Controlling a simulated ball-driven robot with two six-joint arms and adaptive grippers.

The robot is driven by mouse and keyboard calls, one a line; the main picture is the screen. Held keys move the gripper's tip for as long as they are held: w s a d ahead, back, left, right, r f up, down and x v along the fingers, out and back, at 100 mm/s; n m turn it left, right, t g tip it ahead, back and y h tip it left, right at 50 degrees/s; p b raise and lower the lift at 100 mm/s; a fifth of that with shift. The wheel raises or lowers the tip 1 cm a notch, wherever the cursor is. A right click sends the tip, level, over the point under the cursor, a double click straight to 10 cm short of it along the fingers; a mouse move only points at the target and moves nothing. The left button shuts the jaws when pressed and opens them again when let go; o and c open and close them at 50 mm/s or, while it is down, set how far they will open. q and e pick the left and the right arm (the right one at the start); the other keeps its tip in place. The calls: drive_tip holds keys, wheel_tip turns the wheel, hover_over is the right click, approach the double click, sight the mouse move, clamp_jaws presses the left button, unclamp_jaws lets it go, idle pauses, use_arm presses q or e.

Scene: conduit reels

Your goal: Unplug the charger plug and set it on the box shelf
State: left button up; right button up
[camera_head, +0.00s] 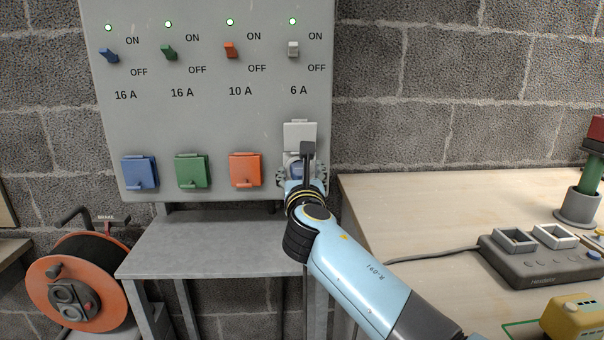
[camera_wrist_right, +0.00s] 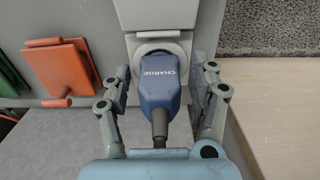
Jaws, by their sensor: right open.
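The blue charger plug (camera_wrist_right: 158,88), lettered CHARGE, sits in the white 6 A socket (camera_wrist_right: 148,22) at the panel's right. In the head view, the socket's cover (camera_head: 299,134) is raised and my right arm mostly hides the plug. My right gripper (camera_wrist_right: 166,82) is open, with one finger on each side of the plug. A gap shows on the right; the left finger is very close, and I cannot tell if it touches. The plug's dark cable end points toward my wrist. The grey box shelf (camera_head: 205,240) lies below the panel, bare. My left gripper is not in view.
Blue, green and orange covered sockets (camera_head: 245,170) line the panel (camera_head: 215,110) left of the plug. Toggle switches and lit green lamps are above. An orange cable reel (camera_head: 75,283) stands lower left. A wooden table (camera_head: 420,205) with a grey charging unit (camera_head: 545,262) is at right.

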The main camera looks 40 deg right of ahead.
idle(0.6)
drive_tip(key=shift+c, duration=0.4)
clamp_jaws()
drive_tip(key=shift+s, duration=0.1)
drive_tip(key=shift+p+v, duration=0.8)
drive_tip(key=shift+v, duration=2.1)
